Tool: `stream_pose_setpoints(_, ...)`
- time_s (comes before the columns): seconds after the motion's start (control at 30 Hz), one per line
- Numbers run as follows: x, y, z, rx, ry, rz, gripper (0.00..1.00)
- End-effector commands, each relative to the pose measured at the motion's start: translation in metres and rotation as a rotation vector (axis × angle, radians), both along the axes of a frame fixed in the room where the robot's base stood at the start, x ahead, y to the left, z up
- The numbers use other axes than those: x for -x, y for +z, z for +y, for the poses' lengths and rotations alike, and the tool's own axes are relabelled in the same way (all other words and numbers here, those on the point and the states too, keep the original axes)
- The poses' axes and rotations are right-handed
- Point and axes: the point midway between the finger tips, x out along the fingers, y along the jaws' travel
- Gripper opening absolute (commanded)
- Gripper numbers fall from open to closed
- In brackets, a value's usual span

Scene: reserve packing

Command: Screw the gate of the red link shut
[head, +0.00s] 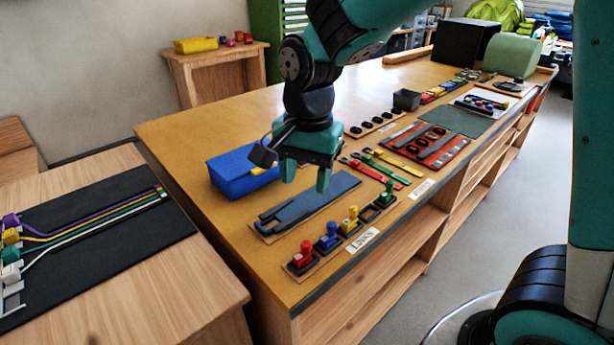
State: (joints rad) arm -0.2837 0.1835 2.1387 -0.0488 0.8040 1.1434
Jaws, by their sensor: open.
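The red link (303,253) stands upright on a dark pad at the near left end of the row of links, close to the table's front edge. Its gate is too small to tell open from shut. My gripper (306,180) is open and empty, pointing down. It hangs above the table, behind the red link in the picture and apart from it. A blue link (328,237), a yellow link (350,221) and a green link (386,193) stand in the same row, with a dark, empty-looking pad between yellow and green.
A blue bin (236,180) stands left of my gripper. A blue-grey holder (305,203) lies below it. Coloured straps (382,168) and a red tray (425,145) lie to the right. A label card (363,240) sits at the front edge. The table's left end is clear.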

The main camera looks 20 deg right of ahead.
Motion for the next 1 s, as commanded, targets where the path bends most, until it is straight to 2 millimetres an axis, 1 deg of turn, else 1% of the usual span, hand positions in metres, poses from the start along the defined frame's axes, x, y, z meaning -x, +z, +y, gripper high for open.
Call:
stream_pose_setpoints(0.03, -0.008, -0.006, -0.002, 0.017, -0.071, 0.006, 0.52)
stream_pose_setpoints(0.1, -0.014, -0.011, -0.004, 0.032, -0.14, 0.008, 0.52)
stream_pose_setpoints(0.27, -0.017, -0.025, -0.005, 0.039, -0.177, 0.012, 0.52)
stream_pose_setpoints(0.37, -0.015, -0.042, -0.005, 0.04, -0.175, 0.014, 0.52)
stream_pose_setpoints(0.8, -0.015, -0.134, -0.005, 0.039, -0.173, 0.015, 0.52)
stream_pose_setpoints(1.0, -0.015, -0.166, -0.005, 0.038, -0.173, 0.011, 0.52)
